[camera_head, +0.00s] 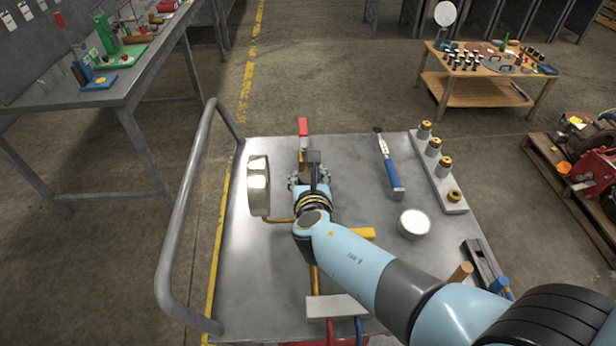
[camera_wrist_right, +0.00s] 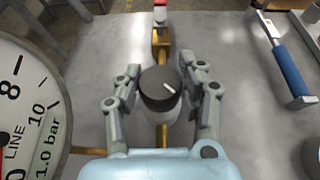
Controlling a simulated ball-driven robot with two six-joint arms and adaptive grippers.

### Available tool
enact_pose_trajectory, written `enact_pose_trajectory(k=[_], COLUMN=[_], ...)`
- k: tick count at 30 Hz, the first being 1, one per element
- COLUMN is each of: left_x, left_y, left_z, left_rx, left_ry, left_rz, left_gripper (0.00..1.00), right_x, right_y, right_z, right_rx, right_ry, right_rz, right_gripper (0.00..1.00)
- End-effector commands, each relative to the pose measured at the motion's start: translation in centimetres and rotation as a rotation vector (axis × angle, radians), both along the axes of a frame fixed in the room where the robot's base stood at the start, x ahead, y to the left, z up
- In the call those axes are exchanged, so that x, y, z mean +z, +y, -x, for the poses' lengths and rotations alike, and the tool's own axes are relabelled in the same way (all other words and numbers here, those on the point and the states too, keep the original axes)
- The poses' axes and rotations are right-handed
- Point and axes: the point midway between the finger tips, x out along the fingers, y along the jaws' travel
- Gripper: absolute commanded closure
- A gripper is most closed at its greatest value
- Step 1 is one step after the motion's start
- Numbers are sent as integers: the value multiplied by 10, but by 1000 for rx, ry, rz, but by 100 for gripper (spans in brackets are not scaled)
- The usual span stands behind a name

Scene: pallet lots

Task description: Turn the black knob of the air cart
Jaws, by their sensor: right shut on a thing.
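The black knob (camera_wrist_right: 160,88) with a white pointer line stands in the middle of the right wrist view, on a pale round body over a brass pipe. In the head view my right gripper (camera_head: 310,180) is over the pipe on the air cart (camera_head: 360,165) and hides the knob. A pressure gauge (camera_wrist_right: 30,100) marked LINE and 1.0 bar is left of the knob. My left gripper is out of view.
A red-handled valve (camera_head: 303,128) stands beyond the gripper. A blue-handled tool (camera_head: 390,170), a rail with brass-topped fittings (camera_head: 440,175) and a white round item (camera_head: 414,223) lie to the right. The cart's tubular handle (camera_head: 185,215) rises at left.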

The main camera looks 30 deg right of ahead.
Motion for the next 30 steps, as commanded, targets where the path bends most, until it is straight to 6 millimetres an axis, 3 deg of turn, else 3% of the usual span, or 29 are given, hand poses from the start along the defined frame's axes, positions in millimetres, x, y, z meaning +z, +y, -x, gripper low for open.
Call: enact_pose_trajectory(k=[8, 9, 15, 30], left_x=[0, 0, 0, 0], left_y=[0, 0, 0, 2], left_z=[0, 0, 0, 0], left_rx=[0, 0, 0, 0], left_ry=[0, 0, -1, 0], left_rz=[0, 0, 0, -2], left_gripper=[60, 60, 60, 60], right_x=[1, 1, 1, 0], right_y=[0, 0, 0, 0], right_z=[-1, -1, -1, 0], right_rx=[0, 0, 1, 9], right_ry=[-2, -2, -1, -1], right_rz=[-2, -2, -1, 0], right_gripper=[93, 59, 35, 35])
